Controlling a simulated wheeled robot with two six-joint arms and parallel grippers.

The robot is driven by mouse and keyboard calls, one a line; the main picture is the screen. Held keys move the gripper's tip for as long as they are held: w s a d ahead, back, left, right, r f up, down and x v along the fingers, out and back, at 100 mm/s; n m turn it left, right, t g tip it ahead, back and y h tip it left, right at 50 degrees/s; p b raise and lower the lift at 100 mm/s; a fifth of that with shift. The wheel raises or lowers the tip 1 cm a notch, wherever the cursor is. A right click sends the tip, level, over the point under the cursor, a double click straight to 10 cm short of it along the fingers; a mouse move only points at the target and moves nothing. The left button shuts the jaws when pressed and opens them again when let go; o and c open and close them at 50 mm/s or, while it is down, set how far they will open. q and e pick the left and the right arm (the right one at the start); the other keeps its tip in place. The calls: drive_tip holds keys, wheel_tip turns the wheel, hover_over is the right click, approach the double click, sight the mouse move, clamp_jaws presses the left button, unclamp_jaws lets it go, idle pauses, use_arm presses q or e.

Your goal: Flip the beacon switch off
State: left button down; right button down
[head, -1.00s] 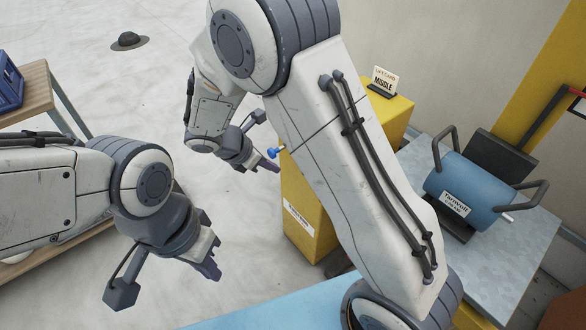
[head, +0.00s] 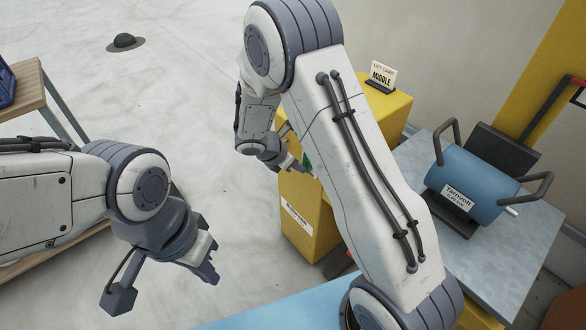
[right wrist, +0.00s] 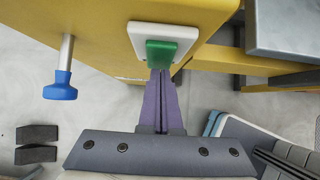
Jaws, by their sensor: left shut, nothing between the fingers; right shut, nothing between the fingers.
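A green rocker switch (right wrist: 162,53) on a white plate (right wrist: 184,35) sits on the side of a yellow box (right wrist: 100,40). I take it for the beacon switch; no label on it is readable. A bit of its green shows in the head view (head: 307,165). My right gripper (right wrist: 161,74) is shut and empty, its fingertips right at the lower edge of the green rocker; whether they touch cannot be told. The head view shows this gripper (head: 299,166) beside the yellow box, partly behind my arm. My left gripper (head: 212,268) is shut and empty over the floor.
A blue knob on a rod (right wrist: 61,88) sticks out of the yellow box, left of the switch. A blue cylinder with handles (head: 470,188) rests on a grey table (head: 540,235). A dark dome (head: 125,41) lies on the floor.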

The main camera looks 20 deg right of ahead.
drive_tip(key=shift+d+f+h+b, duration=0.1)
drive_tip(key=shift+d+h+b, duration=0.25)
drive_tip(key=shift+b, duration=0.45)
drive_tip(key=shift+w+a, duration=0.1)
drive_tip(key=shift+r+p, duration=0.75)
drive_tip(key=shift+r, duration=0.05)
